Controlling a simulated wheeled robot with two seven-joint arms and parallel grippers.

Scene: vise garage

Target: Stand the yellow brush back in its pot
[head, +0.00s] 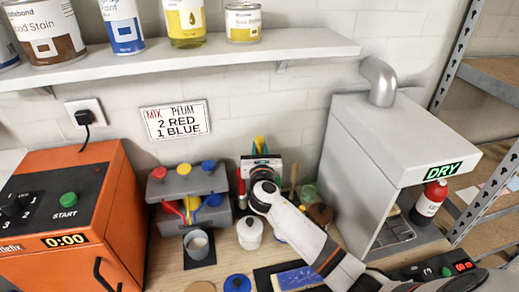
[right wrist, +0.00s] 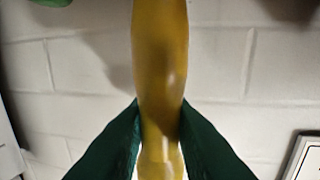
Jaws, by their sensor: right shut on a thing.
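My right gripper (head: 260,152) is raised in front of the back wall, over the workbench. Its green fingers are shut on the yellow brush (right wrist: 160,65), one finger on each side of the yellow handle in the right wrist view. In the head view only a small yellow part of the brush (head: 259,142) shows between the fingers; the bristle end is hidden. Behind my right arm stand a brown pot (head: 320,214) and a greenish container (head: 308,194), both partly covered. I cannot tell which is the brush's pot. My left gripper is not in view.
A grey dispenser (head: 184,184) with coloured knobs and an orange machine (head: 112,215) stand left. A white lidded pot (head: 249,233) is near my arm. A grey drying cabinet (head: 350,155) stands right. A shelf of cans (head: 300,48) overhangs the back.

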